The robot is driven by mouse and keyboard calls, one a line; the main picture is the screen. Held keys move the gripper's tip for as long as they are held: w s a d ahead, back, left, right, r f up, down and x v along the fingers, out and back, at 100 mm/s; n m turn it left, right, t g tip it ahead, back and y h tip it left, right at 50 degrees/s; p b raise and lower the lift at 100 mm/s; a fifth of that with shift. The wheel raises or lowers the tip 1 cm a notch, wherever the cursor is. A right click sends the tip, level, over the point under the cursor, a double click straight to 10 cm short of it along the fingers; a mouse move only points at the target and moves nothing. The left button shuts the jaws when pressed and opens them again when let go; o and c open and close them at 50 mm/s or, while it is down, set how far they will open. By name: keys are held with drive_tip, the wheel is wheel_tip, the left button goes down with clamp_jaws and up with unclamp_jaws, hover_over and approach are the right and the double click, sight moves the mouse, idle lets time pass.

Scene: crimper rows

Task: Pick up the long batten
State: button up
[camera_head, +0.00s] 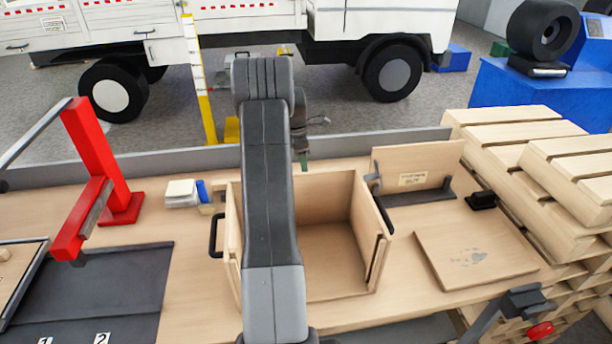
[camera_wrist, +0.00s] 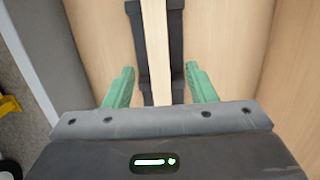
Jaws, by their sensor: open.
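A narrow pale wooden strip (camera_wrist: 154,50), which looks like the long batten, runs up the middle of the wrist view with dark pieces beside it. My gripper (camera_wrist: 160,85) has its two green fingers open, one on each side of the strip, with a visible gap on both sides. I cannot tell how far the fingertips are above or below the strip's top. In the head view my gripper (camera_head: 303,162) is mostly hidden behind my arm, at the bench's back edge. I cannot make out the batten in that view.
An open wooden box (camera_head: 335,250) stands on the bench (camera_head: 185,270) under my arm. A red press-like stand (camera_head: 100,165) is at left; a wooden panel (camera_head: 475,245) lies at right. Stacked timber (camera_head: 520,150) stands beyond it. A yellow post (camera_head: 199,85) rises behind.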

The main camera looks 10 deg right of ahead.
drive_tip(key=shift+w+d+f+p, duration=0.15)
drive_tip(key=shift+f+p, duration=0.2)
drive_tip(key=shift+f, duration=0.55)
drive_tip(key=shift+s+d+f+p, duration=0.15)
drive_tip(key=shift+f+p, duration=0.15)
drive_tip(key=shift+f, duration=0.55)
drive_tip(key=shift+w+d+f+p, duration=0.15)
drive_tip(key=shift+f+p, duration=0.2)
drive_tip(key=shift+f, duration=0.55)
drive_tip(key=c, duration=1.1)
